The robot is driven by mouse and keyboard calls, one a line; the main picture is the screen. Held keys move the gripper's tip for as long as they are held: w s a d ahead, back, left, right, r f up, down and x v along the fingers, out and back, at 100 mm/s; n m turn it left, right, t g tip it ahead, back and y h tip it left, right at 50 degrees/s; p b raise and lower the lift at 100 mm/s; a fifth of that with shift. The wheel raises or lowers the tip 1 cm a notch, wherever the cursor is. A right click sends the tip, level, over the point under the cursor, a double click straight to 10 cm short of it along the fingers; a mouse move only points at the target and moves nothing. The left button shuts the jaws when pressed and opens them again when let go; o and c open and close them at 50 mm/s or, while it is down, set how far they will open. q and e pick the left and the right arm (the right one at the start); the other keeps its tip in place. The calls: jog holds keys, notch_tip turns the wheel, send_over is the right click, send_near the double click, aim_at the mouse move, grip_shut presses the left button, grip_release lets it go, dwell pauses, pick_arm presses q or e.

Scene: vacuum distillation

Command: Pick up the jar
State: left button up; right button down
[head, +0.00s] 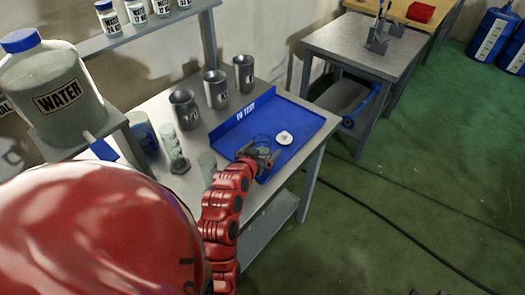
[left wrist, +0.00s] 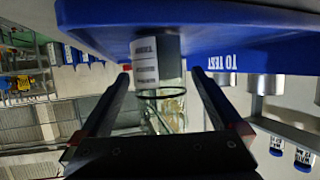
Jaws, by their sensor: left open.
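A clear glass jar (head: 262,141) stands in the blue tray marked "TO TEST" (head: 302,121), near its front left side. A small white round piece (head: 284,137) lies in the tray just right of it. My left gripper (head: 261,157) is low at the tray's front edge, at the jar. In the left wrist view, which looks upside down, the jar with its white label (left wrist: 146,62) shows between the two open fingers (left wrist: 160,78). I cannot tell whether either finger touches it. My right gripper is not in view.
Several dark metal cups (head: 216,88) stand behind and left of the tray. Glassware (head: 173,150) stands on the table further left. A large water bottle (head: 58,92) sits on a raised shelf at left. The tray's right part is clear.

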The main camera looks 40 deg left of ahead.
pick_arm(q)
jog(key=shift+p+x, duration=0.3)
jog(key=shift+x, duration=1.2)
jog(key=c, duration=1.6)
